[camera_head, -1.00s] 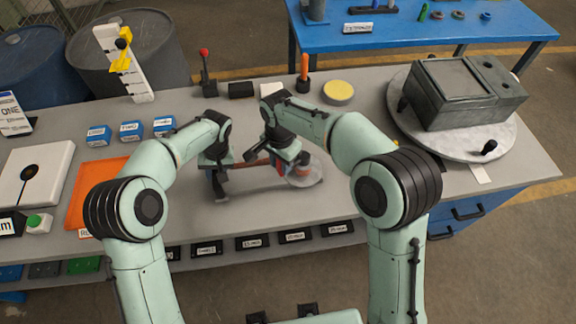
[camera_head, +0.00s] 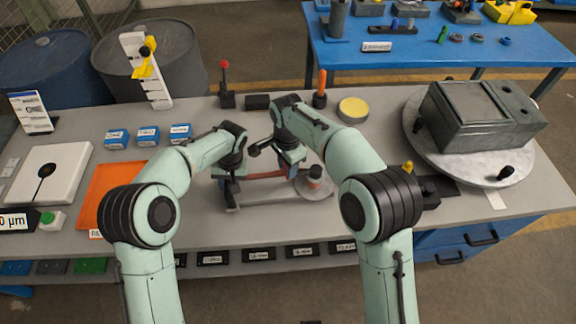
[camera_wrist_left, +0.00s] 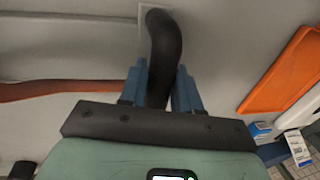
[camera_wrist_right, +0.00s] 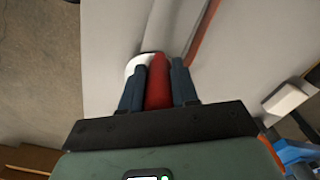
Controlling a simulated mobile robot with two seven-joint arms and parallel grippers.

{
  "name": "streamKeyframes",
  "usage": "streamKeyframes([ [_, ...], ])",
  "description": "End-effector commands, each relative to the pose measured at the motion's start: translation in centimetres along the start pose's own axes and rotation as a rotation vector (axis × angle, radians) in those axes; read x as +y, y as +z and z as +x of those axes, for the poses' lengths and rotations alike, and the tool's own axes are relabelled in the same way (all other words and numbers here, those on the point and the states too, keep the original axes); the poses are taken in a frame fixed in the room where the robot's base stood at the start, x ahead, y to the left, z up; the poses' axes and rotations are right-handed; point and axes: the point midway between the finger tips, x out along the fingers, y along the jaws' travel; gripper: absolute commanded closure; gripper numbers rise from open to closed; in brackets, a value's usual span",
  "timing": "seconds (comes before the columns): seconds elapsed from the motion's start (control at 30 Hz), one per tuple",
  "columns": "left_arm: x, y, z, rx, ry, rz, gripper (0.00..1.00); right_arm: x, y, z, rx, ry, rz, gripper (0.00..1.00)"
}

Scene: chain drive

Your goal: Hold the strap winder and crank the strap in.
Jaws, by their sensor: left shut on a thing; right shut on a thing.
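The strap winder (camera_head: 275,196) lies on the grey bench, with a flat base, a reddish strap (camera_head: 268,175) and a round pale disc (camera_head: 318,188) at its right end. My left gripper (camera_head: 229,188) is at the winder's left end. In the left wrist view its blue fingers (camera_wrist_left: 160,85) are shut on a dark curved handle (camera_wrist_left: 163,45). My right gripper (camera_head: 293,170) is over the winder's right part. In the right wrist view its fingers (camera_wrist_right: 158,85) are shut on a red crank knob (camera_wrist_right: 158,85). The fingers partly hide both grips.
An orange tray (camera_head: 103,188) and blue boxes (camera_head: 148,137) stand left of the winder. A grey machine on a round plate (camera_head: 455,165) is at the right. Behind are a red-topped lever (camera_head: 225,85), an orange-handled tool (camera_head: 321,90) and a yellow disc (camera_head: 352,108).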

Motion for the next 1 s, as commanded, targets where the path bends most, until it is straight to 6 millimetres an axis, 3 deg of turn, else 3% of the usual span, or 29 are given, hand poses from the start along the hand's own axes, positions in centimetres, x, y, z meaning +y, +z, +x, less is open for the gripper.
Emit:
streamKeyframes([
  [0.3,0.2,0.1,0.0,-0.004,0.0,0.012,1.0,-0.2,-0.2,-0.1,0.005,-0.009,-0.002,1.0],
  [0.33,0.2,0.1,0.0,-0.004,0.0,0.012,1.0,-0.2,-0.2,-0.1,0.005,-0.009,-0.002,0.61],
  [0.4,0.2,0.1,0.0,-0.004,0.0,0.012,1.0,-0.1,-0.2,-0.1,0.004,-0.008,-0.001,0.45],
  [0.77,0.1,0.1,0.0,-0.003,0.0,0.007,1.0,-0.1,-0.1,-0.6,0.002,-0.005,-0.001,0.45],
  [1.0,0.1,0.1,0.0,-0.003,0.0,0.006,1.0,-0.1,-0.1,-4.8,0.003,-0.009,-0.001,0.45],
])
